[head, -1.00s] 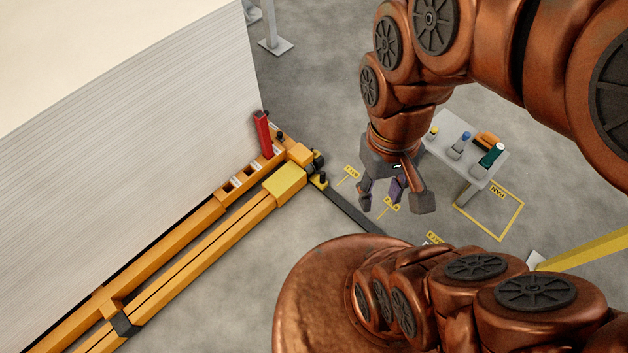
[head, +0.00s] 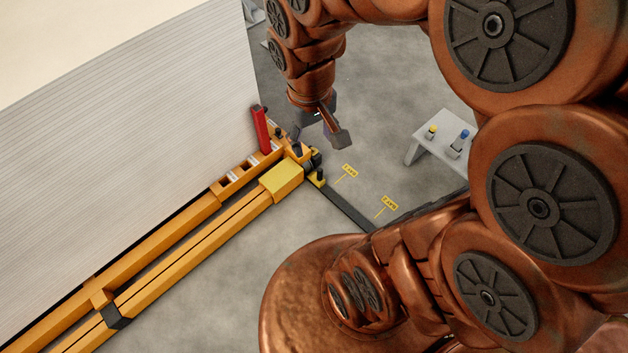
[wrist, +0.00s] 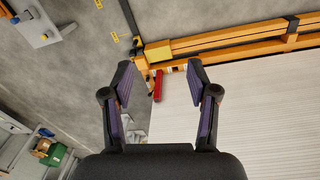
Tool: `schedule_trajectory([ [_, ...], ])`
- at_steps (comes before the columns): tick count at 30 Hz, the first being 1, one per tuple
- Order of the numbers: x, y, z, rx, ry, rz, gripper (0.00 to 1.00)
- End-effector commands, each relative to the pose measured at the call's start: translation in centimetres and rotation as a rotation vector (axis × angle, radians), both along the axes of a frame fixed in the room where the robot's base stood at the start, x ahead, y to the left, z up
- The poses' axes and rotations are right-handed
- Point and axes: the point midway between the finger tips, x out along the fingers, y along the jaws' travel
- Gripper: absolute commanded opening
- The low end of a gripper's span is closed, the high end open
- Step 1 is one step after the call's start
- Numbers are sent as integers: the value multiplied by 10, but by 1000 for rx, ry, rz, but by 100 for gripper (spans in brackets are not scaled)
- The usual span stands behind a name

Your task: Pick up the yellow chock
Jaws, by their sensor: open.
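A small yellow-topped item (head: 431,131) stands on a grey side table. I cannot tell for sure which is the chock. My gripper (head: 318,138) is open and empty, above the frame's corner near the red post (head: 261,130). In the wrist view my two fingers (wrist: 160,76) are spread wide, with the red post (wrist: 158,86) seen between them. Nothing touches the fingers as far as I can see.
A tall stack of pale sheets (head: 140,150) stands behind the orange rails (head: 190,250). The grey table (head: 414,150) also holds a blue-topped item (head: 460,143). Yellow tags (head: 346,173) lie on the floor.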

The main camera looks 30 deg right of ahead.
Motion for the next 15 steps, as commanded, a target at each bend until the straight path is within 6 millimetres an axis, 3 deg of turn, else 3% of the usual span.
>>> schedule_trajectory([
  [1, 19, -6, -19, -7, -21, 0, 59],
  [15, 198, -68, -118, -59, -311, 30, 59],
])
